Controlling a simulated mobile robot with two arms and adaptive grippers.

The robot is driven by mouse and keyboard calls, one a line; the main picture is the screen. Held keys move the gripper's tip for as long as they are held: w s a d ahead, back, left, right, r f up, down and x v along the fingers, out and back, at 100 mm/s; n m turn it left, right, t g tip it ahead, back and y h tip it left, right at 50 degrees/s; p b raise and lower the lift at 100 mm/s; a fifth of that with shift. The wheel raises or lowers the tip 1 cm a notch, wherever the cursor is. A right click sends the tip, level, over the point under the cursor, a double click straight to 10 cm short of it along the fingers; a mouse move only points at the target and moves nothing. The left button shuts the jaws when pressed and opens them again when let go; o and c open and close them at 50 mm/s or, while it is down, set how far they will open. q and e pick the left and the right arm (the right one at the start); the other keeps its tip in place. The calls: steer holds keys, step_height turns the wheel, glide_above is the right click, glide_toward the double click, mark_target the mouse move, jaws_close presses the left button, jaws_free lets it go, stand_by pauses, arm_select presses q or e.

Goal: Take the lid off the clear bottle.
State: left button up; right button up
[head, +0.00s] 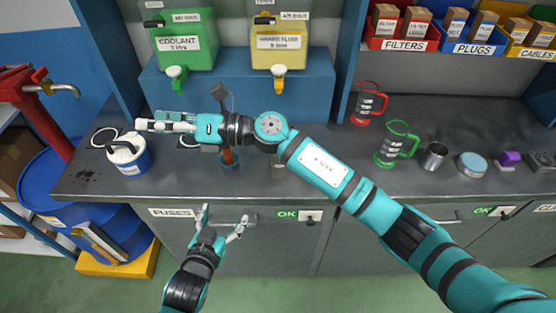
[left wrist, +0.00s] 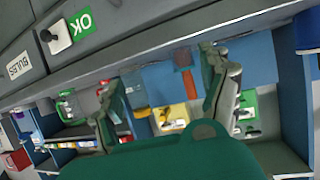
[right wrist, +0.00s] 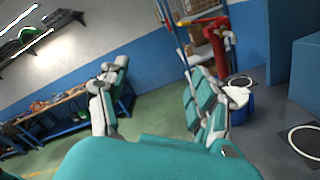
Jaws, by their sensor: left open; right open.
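I cannot make out a clear bottle with a lid for certain. Two clear jugs stand on the bench in the head view, one red-trimmed (head: 368,103) and one green-trimmed (head: 396,146). My right gripper (head: 148,123) is open above the left part of the bench, just above and behind a blue-and-white canister (head: 130,160). My right arm crosses the bench and hides part of it. My left gripper (head: 224,215) is open and empty in front of the cabinet doors, below the bench edge. The left wrist view shows its fingers spread apart.
Coolant (head: 184,42) and yellow fluid (head: 279,44) tanks stand on a blue stand (head: 308,90). A metal cup (head: 434,156) and a blue-topped tin (head: 472,165) stand at the right. A blue drum (head: 60,190) and red pump (head: 35,80) are at the left.

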steer(key=w+d+f+n+g+h, duration=0.3)
steer(key=d+f+n+h, duration=0.1)
steer(key=f+n+h, duration=0.4)
arm_select(q)
steer(key=w+d+r+m+t+h, duration=0.2)
steer(key=d+r+t+h, duration=0.2)
steer(key=d, duration=0.3)
arm_select(e)
steer(key=w+d+h, duration=0.3)
steer(key=d, duration=0.3)
steer(key=w+d+t+h, duration=0.1)
steer(key=w+d+h, duration=0.1)
steer(key=d+h, duration=0.2)
steer(key=w+d+t+h, duration=0.1)
steer(key=w+d+h, duration=0.2)
steer(key=d, duration=0.5)
steer(key=shift+w+d+r+h, duration=0.35)
steer(key=shift+r+h, duration=0.05)
steer(key=shift+d+r, duration=0.15)
arm_select(q)
steer(key=x, duration=1.7)
steer(key=shift+w+d, duration=0.1)
steer(key=shift+d, duration=0.25)
jaws_close()
